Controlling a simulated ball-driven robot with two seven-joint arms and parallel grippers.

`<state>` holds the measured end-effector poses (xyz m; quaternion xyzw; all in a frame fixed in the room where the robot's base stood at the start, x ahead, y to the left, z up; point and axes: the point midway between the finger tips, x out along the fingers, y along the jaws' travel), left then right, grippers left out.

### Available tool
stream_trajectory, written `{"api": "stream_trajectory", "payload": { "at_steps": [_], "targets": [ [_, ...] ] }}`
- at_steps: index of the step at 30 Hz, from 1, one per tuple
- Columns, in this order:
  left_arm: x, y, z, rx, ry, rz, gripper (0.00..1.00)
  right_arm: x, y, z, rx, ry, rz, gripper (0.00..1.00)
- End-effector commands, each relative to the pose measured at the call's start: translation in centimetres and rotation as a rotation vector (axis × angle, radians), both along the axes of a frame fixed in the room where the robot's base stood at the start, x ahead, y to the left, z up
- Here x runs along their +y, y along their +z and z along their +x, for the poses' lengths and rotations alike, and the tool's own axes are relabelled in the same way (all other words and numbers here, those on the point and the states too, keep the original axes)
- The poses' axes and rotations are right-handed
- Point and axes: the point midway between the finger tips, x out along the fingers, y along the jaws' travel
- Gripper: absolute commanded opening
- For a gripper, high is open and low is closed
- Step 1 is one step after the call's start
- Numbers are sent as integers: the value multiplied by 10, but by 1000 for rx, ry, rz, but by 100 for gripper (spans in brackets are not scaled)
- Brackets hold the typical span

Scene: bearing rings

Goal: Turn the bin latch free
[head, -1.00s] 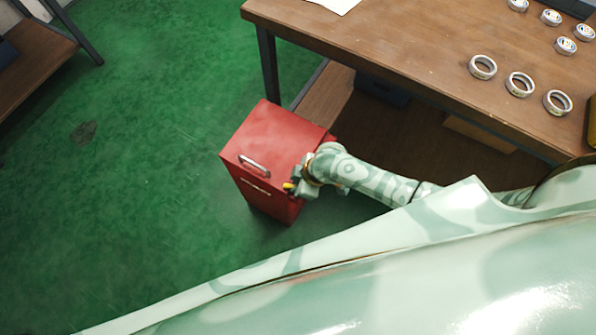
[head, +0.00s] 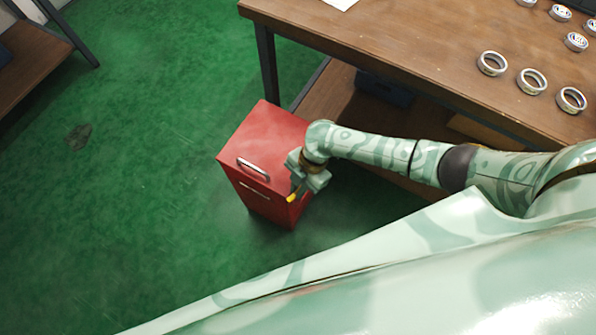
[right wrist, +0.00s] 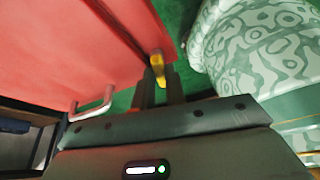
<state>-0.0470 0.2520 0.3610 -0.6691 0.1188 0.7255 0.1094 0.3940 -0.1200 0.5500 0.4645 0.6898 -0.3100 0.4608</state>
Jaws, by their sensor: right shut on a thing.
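The red bin (head: 262,140) stands on the floor beside the workbench, with its lid down. The yellow latch (head: 291,198) is at the bin's front right edge in the head view and points down and left. My right gripper (head: 296,188) is at this edge, shut on the latch. In the right wrist view the latch (right wrist: 157,62) shows as a yellow tip between the two dark fingers (right wrist: 160,88), beside the bin's red side (right wrist: 75,50). The fingers hide the rest of the latch. My left gripper is in neither view.
A metal handle (head: 253,168) is on the bin near its front edge. The brown workbench (head: 400,50) carries several bearing rings (head: 491,63) at the right. Green floor (head: 140,190) is open left of the bin. Another brown bench (head: 30,70) stands at the far left.

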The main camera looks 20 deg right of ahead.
Motion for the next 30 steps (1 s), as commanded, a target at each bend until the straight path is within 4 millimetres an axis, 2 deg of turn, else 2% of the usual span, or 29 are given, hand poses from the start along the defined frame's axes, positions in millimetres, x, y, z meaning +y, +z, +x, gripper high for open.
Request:
{"api": "stream_trajectory", "payload": {
  "at_steps": [12,30],
  "targets": [
    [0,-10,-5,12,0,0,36,0,-2,0,1,241,-3,0],
    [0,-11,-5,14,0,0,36,0,-1,0,1,298,-3,0]
  ]
}}
